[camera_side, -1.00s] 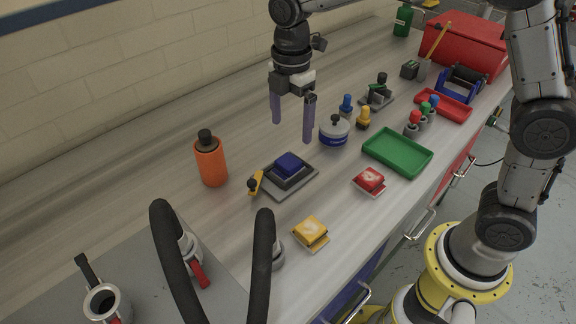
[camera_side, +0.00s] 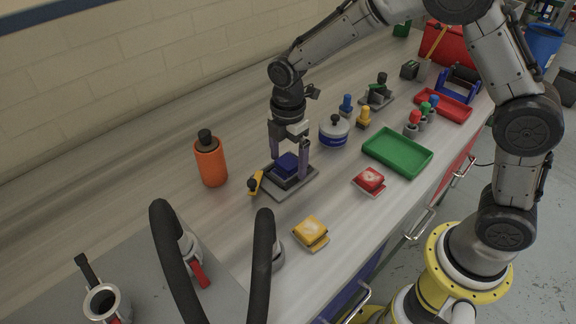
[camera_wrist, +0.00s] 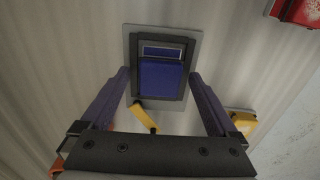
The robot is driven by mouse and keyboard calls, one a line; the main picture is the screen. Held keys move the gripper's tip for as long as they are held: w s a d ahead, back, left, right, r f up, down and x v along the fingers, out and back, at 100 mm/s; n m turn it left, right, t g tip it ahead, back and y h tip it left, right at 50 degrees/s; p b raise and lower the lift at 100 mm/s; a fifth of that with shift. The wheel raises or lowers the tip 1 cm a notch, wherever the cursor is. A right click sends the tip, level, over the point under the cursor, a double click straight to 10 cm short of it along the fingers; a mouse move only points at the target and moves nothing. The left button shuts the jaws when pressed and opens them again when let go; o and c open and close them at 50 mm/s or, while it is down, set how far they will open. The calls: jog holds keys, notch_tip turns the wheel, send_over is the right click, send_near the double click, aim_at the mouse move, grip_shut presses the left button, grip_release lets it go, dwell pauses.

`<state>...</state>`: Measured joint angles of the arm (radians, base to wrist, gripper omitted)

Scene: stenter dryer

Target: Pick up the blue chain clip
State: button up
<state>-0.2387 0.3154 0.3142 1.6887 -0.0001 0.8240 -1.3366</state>
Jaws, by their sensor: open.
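The blue chain clip (camera_side: 288,164) sits in a dark holder on a grey plate (camera_side: 302,190) on the bench. It also shows in the wrist view (camera_wrist: 160,80), between my two fingers. My gripper (camera_side: 288,170) is open, with its purple fingers down on either side of the clip. In the wrist view my gripper (camera_wrist: 160,78) shows a clear gap between each finger and the clip. The fingers partly hide the clip and holder in the side view.
A yellow-handled lever (camera_side: 256,183) stands at the plate's left edge. An orange bottle (camera_side: 210,160) is to the left. A red clip (camera_side: 369,180) and a yellow clip (camera_side: 311,232) lie to the right and in front. A white-and-blue pot (camera_side: 334,132) and green tray (camera_side: 398,152) stand behind right.

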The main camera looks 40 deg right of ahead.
grip_shut()
dwell(0.4)
jog(key=shift+r, duration=0.15)
